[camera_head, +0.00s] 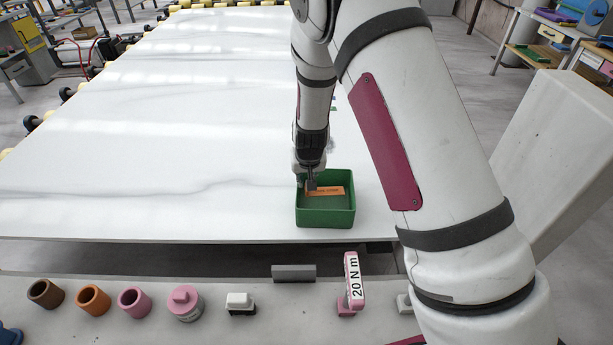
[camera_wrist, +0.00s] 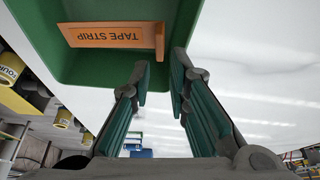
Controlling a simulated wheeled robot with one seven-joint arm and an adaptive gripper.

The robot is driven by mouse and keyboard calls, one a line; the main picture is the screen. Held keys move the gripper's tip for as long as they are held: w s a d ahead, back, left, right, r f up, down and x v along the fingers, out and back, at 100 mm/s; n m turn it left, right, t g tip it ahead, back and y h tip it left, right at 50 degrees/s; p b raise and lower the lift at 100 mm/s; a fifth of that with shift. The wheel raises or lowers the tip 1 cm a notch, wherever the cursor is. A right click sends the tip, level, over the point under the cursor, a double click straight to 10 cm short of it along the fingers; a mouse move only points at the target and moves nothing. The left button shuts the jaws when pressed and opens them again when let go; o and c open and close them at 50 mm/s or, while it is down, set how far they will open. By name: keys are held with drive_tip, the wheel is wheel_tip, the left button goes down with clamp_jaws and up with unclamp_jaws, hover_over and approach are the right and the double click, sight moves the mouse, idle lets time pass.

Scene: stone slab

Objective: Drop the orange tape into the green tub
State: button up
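The orange tape (camera_head: 329,190) is a flat strip inside the green tub (camera_head: 325,218), which stands on the white slab near its front edge. In the wrist view the tape (camera_wrist: 110,36) reads "TAPE STRIP" and has a short raised tab at one end, and the tub's green wall (camera_wrist: 32,22) surrounds it. My gripper (camera_head: 311,186) points down into the tub at the tape's left end. In the wrist view my gripper (camera_wrist: 161,72) has its fingers apart, with the tab just beyond the gap between the tips. I see no finger touching the tape.
Brown (camera_head: 45,293), orange (camera_head: 93,300) and pink (camera_head: 134,302) cylinders stand on the front ledge, with a pink lidded piece (camera_head: 185,302), a white-and-black block (camera_head: 240,303) and a pink "20 N m" piece (camera_head: 353,283). The white slab (camera_head: 150,140) is clear left of the tub.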

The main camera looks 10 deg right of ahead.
idle(0.3)
drive_tip(key=v, duration=1.2)
drive_tip(key=s+d+r+y, duration=0.1)
drive_tip(key=s+r, duration=0.2)
drive_tip(key=r, duration=0.2)
drive_tip(key=s+r+y, duration=0.1)
drive_tip(key=s+r, duration=0.3)
drive_tip(key=r, duration=0.2)
drive_tip(key=shift+n+t+h, duration=0.6)
drive_tip(key=shift+n+h, duration=0.1)
drive_tip(key=s+d+r, duration=0.1)
drive_tip(key=s+r, duration=0.3)
drive_tip(key=s, duration=0.3)
drive_tip(key=s+d+r, duration=0.2)
drive_tip(key=s+r, duration=0.2)
drive_tip(key=s, duration=0.4)
drive_tip(key=s+d+r, duration=0.1)
drive_tip(key=s+r, duration=0.3)
drive_tip(key=s, duration=0.3)
drive_tip(key=shift+s+d, duration=0.25)
drive_tip(key=shift+d, duration=0.15)
